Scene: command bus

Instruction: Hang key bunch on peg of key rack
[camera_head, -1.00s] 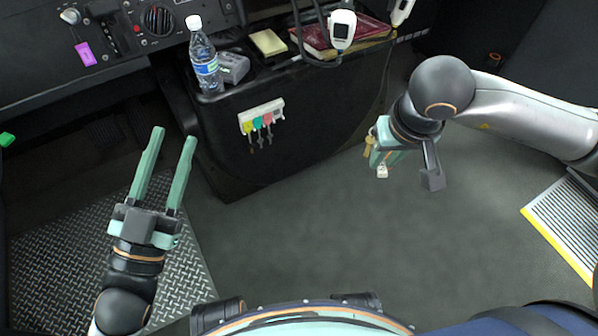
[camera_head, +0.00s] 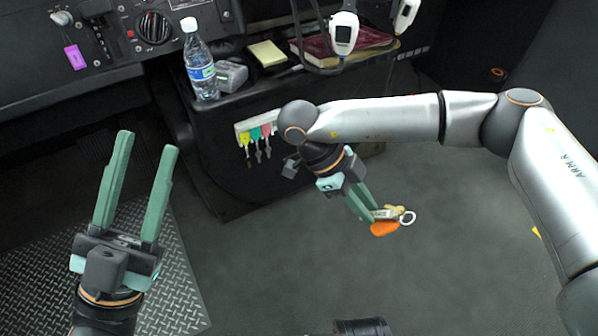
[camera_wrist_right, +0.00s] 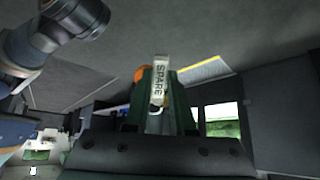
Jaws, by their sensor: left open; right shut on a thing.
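The key bunch (camera_head: 385,227) has an orange tag, a pale tag, a brass-coloured key and a white ring. My right gripper (camera_head: 369,209) is shut on it and holds it out in front of the dark console, apart from the rack. In the right wrist view the bunch's pale tag (camera_wrist_right: 160,82) reads SPARE, between the green fingers. The white key rack (camera_head: 243,127) is on the console side, with yellow, teal and red tagged keys hanging from it. My right arm hides the rack's right end. My left gripper (camera_head: 146,142) is open and empty at the left.
A water bottle (camera_head: 200,62), a grey device (camera_head: 231,76), a yellow note pad (camera_head: 267,54) and a red book (camera_head: 315,47) are on the console top. A corded handset (camera_head: 343,33) stands above the book. The floor (camera_head: 330,270) in front is clear.

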